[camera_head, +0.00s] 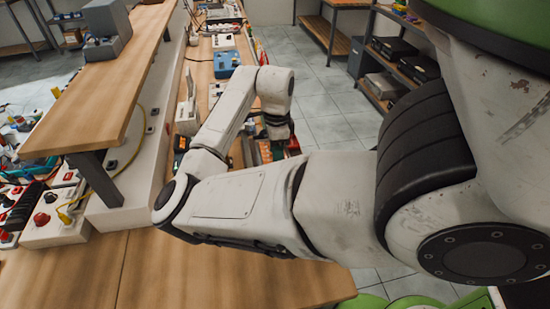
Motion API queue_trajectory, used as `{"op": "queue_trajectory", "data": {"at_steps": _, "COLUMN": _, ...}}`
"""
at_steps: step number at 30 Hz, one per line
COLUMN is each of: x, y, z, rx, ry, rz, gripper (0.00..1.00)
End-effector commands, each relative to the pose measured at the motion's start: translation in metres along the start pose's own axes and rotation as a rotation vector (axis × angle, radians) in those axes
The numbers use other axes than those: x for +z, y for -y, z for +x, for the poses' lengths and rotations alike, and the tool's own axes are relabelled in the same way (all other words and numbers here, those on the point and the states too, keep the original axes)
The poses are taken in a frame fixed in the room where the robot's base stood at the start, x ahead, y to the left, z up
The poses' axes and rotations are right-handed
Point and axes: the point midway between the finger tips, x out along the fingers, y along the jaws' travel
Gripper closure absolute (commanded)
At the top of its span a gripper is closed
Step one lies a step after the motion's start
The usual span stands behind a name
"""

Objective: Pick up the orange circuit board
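My gripper (278,133) is at the end of my arm, over the right side of the long wooden bench, pointing down. It is dark and small here, and its fingers cannot be made out clearly. An orange-red item (293,145) shows just right of and below the gripper at the bench edge; it may be the orange circuit board, but I cannot tell for sure. Whether the gripper touches it is unclear. My forearm and wrist hide part of the bench around it.
A blue device (227,64) stands farther back on the bench. A raised wooden shelf (105,85) runs along the left, with a grey device (107,30) on it. The near wooden tabletop (200,280) is bare. Tiled floor (330,100) lies open on the right, before shelving (400,65).

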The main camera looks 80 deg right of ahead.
Motion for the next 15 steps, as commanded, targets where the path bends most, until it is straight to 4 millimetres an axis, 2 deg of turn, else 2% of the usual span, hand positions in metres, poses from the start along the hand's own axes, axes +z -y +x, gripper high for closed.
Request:
{"op": "queue_trajectory", "data": {"at_steps": 5, "x": 0.0, "y": -0.002, "z": 0.017, "rx": 0.003, "ry": 0.0, "rz": -0.003, "gripper": 0.68}}
{"op": "queue_trajectory", "data": {"at_steps": 9, "x": 0.0, "y": -0.002, "z": 0.039, "rx": 0.003, "ry": -0.001, "rz": -0.003, "gripper": 0.68}}
{"op": "queue_trajectory", "data": {"at_steps": 15, "x": 0.0, "y": -0.002, "z": 0.051, "rx": 0.001, "ry": 0.0, "rz": -0.002, "gripper": 0.68}}
